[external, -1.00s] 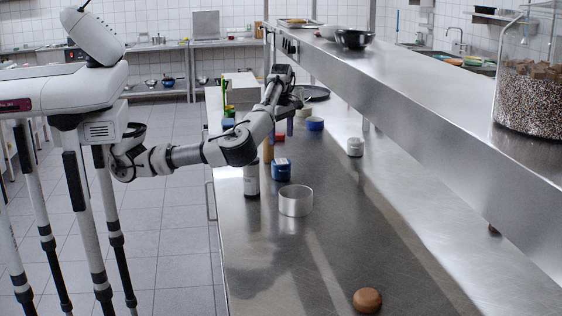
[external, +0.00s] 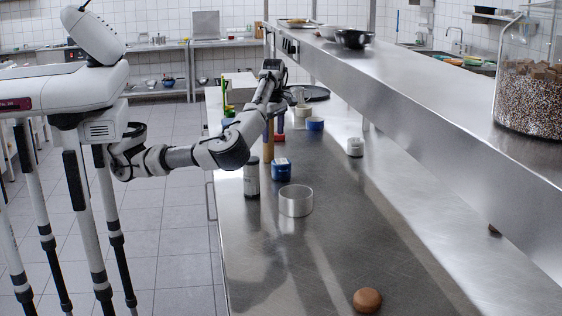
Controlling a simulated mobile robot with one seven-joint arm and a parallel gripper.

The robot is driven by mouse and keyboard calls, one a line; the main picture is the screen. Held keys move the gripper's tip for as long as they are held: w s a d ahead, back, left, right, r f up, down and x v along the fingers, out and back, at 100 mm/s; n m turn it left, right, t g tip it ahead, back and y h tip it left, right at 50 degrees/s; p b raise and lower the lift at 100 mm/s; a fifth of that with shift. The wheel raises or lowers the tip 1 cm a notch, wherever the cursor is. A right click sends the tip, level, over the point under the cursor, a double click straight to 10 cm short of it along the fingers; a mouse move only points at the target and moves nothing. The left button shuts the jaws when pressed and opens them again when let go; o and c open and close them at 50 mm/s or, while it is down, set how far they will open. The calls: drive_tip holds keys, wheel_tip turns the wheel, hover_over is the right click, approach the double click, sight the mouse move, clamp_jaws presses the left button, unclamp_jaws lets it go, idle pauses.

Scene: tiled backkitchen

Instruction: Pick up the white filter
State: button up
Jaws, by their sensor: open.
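I cannot tell for sure which thing is the white filter. A white, round, open ring or low cylinder (external: 296,201) stands on the steel counter in the middle of the external view. A smaller white cup-like thing (external: 355,147) stands farther back to the right, near the shelf's underside. My gripper (external: 277,102) is over the far part of the counter, behind both, and points downward. It is open; its fingers are small and partly hidden by my arm. I see nothing held in it.
A dark jar (external: 251,178), a blue tin (external: 281,170) and a brown cylinder (external: 268,146) stand near my arm. A steel shelf (external: 420,105) overhangs the right. The front counter is clear except a brown round thing (external: 367,300).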

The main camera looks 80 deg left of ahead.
drive_tip(key=n, duration=0.2)
approach(251, 171)
drive_tip(key=a+r, duration=0.1)
drive_tip(key=w+a+r, duration=0.1)
drive_tip(key=a, duration=0.1)
drive_tip(key=shift+r, duration=0.3)
drive_tip(key=shift+s+f, duration=0.2)
drive_tip(key=shift+f, duration=0.1)
wheel_tip(251, 171, down, 8)
drive_tip(key=shift+r, duration=0.2)
drive_tip(key=shift+s+f+p, duration=0.1)
drive_tip(key=shift+f+p, duration=0.5)
drive_tip(key=shift+f, duration=2.15)
drive_tip(key=shift+c, duration=0.3)
drive_tip(key=c, duration=1.1)
drive_tip(key=shift+o, duration=0.2)
drive_tip(key=shift+r, duration=0.1)
